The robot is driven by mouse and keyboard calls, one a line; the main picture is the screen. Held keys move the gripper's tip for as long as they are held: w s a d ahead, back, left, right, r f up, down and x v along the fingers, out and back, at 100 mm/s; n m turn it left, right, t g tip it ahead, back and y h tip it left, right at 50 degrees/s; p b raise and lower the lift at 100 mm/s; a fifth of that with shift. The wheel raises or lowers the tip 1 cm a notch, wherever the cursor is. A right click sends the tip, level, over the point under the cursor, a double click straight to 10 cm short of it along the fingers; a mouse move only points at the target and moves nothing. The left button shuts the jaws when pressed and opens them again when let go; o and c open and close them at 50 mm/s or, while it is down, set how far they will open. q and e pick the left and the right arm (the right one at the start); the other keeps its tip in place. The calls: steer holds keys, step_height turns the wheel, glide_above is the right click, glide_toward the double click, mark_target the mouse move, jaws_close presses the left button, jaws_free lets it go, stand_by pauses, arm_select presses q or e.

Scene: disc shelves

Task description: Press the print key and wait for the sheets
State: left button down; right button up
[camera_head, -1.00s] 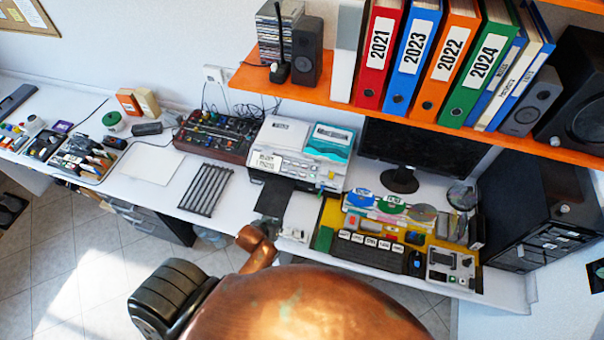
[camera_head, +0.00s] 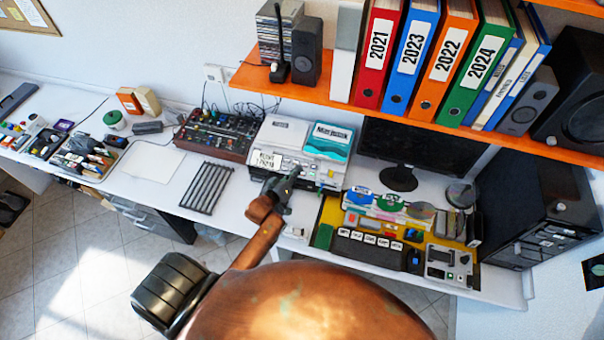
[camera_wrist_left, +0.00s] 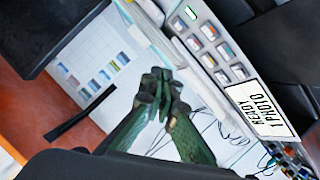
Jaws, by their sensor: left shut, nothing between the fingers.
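The white printer (camera_head: 300,150) stands on the white desk below the orange shelf, with a row of keys (camera_wrist_left: 215,45) on its front panel. Its display (camera_wrist_left: 260,108) reads "READY 1 PHOTO" in the left wrist view. My left gripper (camera_head: 288,175) is in front of the printer's panel and covers part of its front. In the left wrist view the green fingers (camera_wrist_left: 160,80) are together, with nothing between them, beside the key row. I cannot tell whether the fingertips touch a key. My right gripper is not in view.
An orange shelf (camera_head: 300,92) with binders and speakers overhangs the printer. A mixer (camera_head: 213,135) and dark rack (camera_head: 207,188) stand left of it. A monitor (camera_head: 420,150) and yellow tray (camera_head: 330,212) with small items are to the right.

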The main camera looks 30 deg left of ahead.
mark_target(303, 173)
arm_select(q)
steer(key=w+f+b, duration=0.1)
steer(key=f+b, duration=0.1)
steer(key=w+f+b, duration=0.1)
steer(key=f+b, duration=0.2)
steer(key=w+a+f+b, duration=0.1)
steer(key=w+f+b, duration=0.1)
steer(key=b, duration=0.1)
steer(key=shift+f, duration=0.4)
stand_by(0.3)
stand_by(1.0)
steer(key=shift+w+f, duration=0.1)
steer(key=shift+w+f, duration=0.2)
steer(key=shift+f, duration=0.05)
steer(key=shift+f+b, duration=0.15)
steer(key=shift+b, duration=0.2)
